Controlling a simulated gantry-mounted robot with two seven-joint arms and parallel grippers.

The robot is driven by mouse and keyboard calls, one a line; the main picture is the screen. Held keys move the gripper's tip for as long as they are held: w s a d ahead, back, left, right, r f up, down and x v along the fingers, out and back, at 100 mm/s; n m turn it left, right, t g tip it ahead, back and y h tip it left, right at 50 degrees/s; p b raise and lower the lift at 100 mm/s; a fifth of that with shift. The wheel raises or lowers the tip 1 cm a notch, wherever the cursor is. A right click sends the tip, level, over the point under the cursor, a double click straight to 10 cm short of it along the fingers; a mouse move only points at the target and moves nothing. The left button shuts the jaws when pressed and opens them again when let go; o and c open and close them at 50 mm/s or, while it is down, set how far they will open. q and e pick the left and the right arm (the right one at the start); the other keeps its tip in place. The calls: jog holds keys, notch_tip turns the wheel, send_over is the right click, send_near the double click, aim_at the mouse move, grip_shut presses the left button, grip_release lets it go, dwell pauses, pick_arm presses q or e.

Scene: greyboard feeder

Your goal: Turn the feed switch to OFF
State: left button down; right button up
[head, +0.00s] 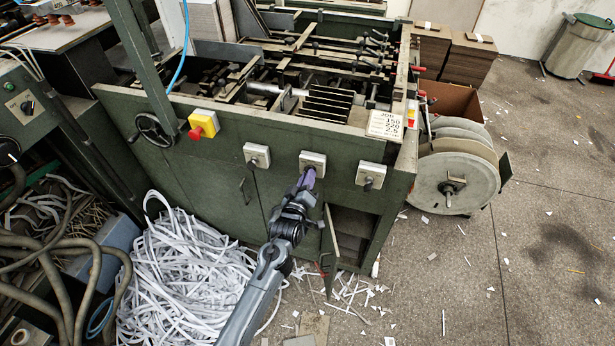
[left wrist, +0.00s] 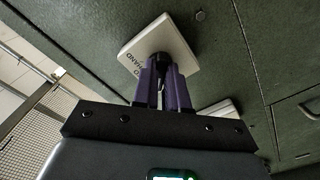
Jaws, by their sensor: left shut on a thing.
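Three pale switch plates with black knobs sit in a row on the green machine front: a left one (head: 257,155), a middle one (head: 313,158) and a right one (head: 371,175). I cannot tell from the lettering which is the feed switch. My left gripper (head: 309,176) is at the middle plate, its purple fingers pointing at it. In the left wrist view the gripper (left wrist: 164,78) is shut on the black knob (left wrist: 159,62) of the white plate (left wrist: 179,43). Lettering on the plate is partly hidden, so the knob's setting cannot be read. My right gripper is not in view.
A red stop button (head: 200,126) on a yellow box and a handwheel (head: 156,130) are to the left. A cabinet door (head: 330,255) stands open below the switches. Paper strips (head: 185,270) heap on the floor; a reel (head: 450,182) stands at right.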

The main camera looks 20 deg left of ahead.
pick_arm(q)
jog(key=shift+n, duration=0.4)
jog(key=c, duration=1.2)
grip_release()
jog(key=shift+o, duration=0.2)
jog(key=s+p, duration=0.2)
jog(key=s, duration=0.8)
jog(key=shift+s+d+p, duration=0.4)
